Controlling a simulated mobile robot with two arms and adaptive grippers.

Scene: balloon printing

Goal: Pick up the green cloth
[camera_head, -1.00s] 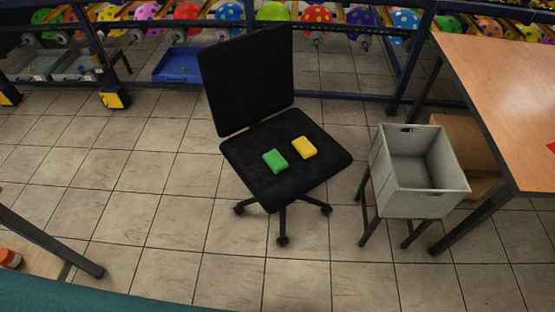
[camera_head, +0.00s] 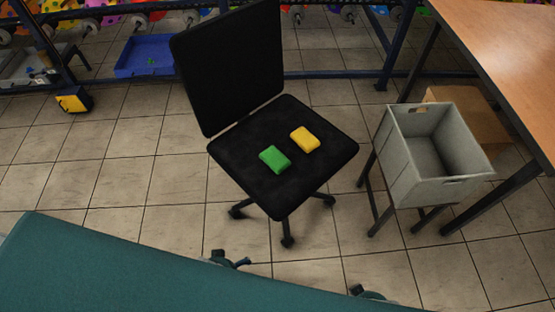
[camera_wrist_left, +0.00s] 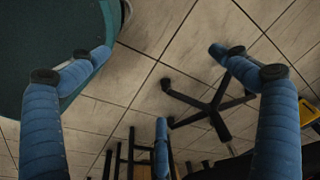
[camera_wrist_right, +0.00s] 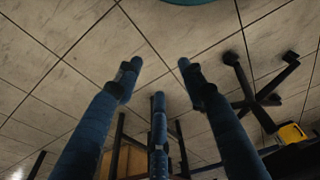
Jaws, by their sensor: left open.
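The green cloth (camera_head: 275,159) is a small folded block lying on the black chair's seat (camera_head: 280,190), left of a similar yellow cloth (camera_head: 305,139). A small part of what looks like my left gripper (camera_head: 229,260) shows low in the head view, in front of the chair and apart from the cloth. In the left wrist view my left gripper (camera_wrist_left: 160,55) has its blue fingers spread wide over bare floor. My right gripper (camera_wrist_right: 159,68) has its fingers apart with nothing between them; only a dark bit shows at the bottom of the head view. No green cloth shows in either wrist view.
The black backrest (camera_head: 230,65) rises behind the seat. A grey crate (camera_head: 395,165) on a stand is right of the chair, beside a wooden table (camera_head: 500,50). A blue bin (camera_head: 150,56) lies behind left. Tiled floor is open at left.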

